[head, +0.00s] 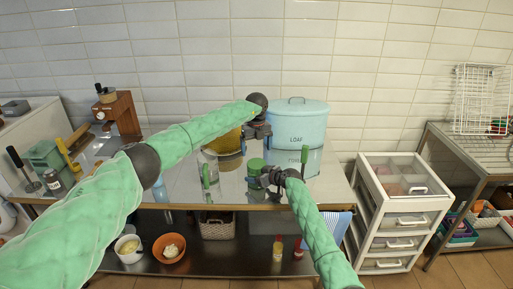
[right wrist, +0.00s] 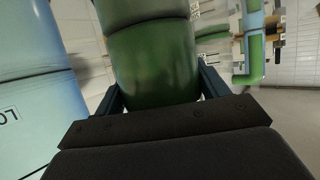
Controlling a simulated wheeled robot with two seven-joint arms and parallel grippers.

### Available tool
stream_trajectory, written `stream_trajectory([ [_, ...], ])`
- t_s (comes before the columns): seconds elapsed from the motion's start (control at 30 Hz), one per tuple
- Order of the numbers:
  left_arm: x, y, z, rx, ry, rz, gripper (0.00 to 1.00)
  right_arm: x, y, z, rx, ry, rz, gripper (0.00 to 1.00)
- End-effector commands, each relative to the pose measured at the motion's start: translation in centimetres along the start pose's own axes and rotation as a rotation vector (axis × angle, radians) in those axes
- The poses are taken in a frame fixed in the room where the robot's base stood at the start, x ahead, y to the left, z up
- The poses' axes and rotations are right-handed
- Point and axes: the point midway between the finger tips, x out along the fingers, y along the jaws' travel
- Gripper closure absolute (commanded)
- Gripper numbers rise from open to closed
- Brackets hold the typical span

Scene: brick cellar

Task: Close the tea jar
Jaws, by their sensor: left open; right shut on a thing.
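A green cylinder (head: 256,164), which looks like the tea jar, is on the metal table beside the blue loaf tin. My right gripper (head: 262,177) is shut on it from the near right side. In the right wrist view the green cylinder (right wrist: 152,60) fills the space between both fingers, with a seam across its upper part. I cannot tell a separate lid, and no label is readable. My left gripper (head: 256,138) is open and hangs just above and behind the green cylinder, next to the loaf tin.
The light-blue loaf tin (head: 298,124) stands close behind on the right. A glass jar (head: 210,168) and a yellow-green container (head: 226,146) stand to the left. A wooden coffee grinder (head: 122,113) is farther left. A white drawer unit (head: 398,212) stands right of the table.

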Motion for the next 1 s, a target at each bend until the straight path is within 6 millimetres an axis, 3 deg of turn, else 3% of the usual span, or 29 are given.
stream_trajectory([
  [0.27,2.5,0.1,0.0,-0.001,0.001,0.002,0.07,0.0,0.0,0.1,0.000,-0.001,0.000,0.91],
  [0.6,7.0,0.0,-0.1,0.000,0.001,0.000,0.07,0.0,0.0,0.1,0.000,-0.001,0.000,0.91],
  [1.0,7.8,0.0,0.0,0.000,0.000,0.000,0.07,0.0,0.0,0.1,0.000,-0.001,0.000,0.91],
])
